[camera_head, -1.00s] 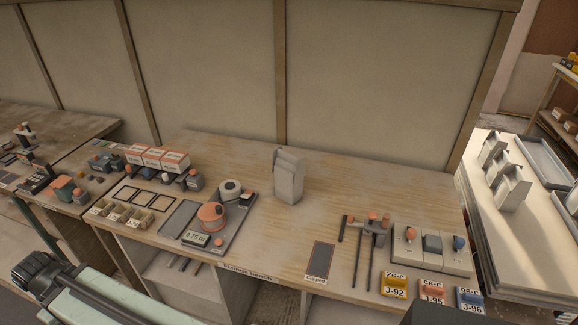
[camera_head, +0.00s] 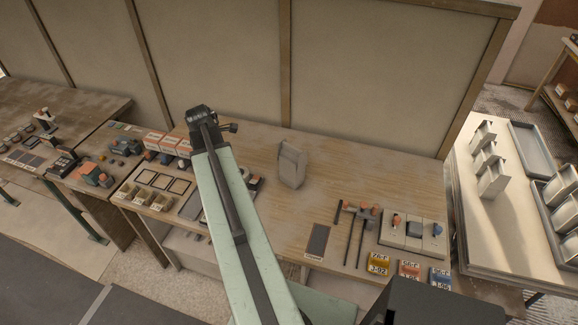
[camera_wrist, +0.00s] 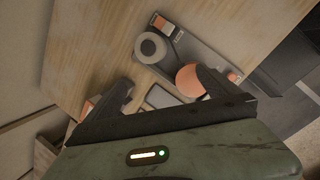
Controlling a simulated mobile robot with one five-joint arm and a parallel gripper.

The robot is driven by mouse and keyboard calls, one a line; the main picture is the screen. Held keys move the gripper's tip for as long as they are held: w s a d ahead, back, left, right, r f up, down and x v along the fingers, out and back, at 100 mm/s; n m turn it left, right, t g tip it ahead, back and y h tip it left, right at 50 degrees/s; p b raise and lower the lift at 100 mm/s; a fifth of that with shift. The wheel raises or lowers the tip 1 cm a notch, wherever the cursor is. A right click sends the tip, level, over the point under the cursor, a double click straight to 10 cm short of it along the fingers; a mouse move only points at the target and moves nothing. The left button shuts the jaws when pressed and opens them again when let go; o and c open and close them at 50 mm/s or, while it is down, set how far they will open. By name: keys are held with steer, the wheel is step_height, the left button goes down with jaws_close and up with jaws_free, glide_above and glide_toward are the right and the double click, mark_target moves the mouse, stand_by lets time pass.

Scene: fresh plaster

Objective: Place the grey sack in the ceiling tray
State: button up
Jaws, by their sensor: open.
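The grey sack (camera_head: 292,163) stands upright on the wooden bench, near the middle and right of my raised arm. It is not in the wrist view. My gripper (camera_wrist: 165,85) is open and empty in the wrist view, its dark fingers apart above the bench near a grey-white roll (camera_wrist: 151,47) and an orange round object (camera_wrist: 191,80). It is left of the sack and not touching it. A shallow grey tray (camera_head: 533,150) lies on the pale table at the right. More grey trays stand beside it. I cannot read which is the ceiling tray.
Several pale upright pieces (camera_head: 488,165) stand on the pale table (camera_head: 462,215). A switch panel (camera_head: 413,233), dark tools and coloured tags lie at the bench's right front. A panelled wall (camera_head: 380,70) rises behind the bench. Bench around the sack is clear.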

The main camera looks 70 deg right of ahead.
mark_target(292, 150)
steer(key=s+d+n, duration=0.1)
steer(key=s+d, duration=0.4)
steer(key=s, duration=0.1)
steer(key=s+d+n+g, duration=0.1)
steer(key=s+d+n, duration=0.1)
steer(key=s+d, duration=0.3)
steer(key=s+d+n+h, duration=0.1)
steer(key=s+d, duration=0.4)
steer(key=s, duration=0.3)
steer(key=shift+r+g, duration=0.3)
steer(key=shift+r, duration=0.1)
steer(key=shift+b+x, duration=1.1)
steer(key=b+x, duration=0.5)
steer(key=x, duration=0.1)
steer(key=shift+d+r, duration=0.1)
steer(key=shift+d, duration=0.05)
steer(key=shift+r, duration=0.2)
steer(key=c, duration=1.7)
steer(key=shift+r+p, duration=0.1)
steer(key=shift+p, duration=0.2)
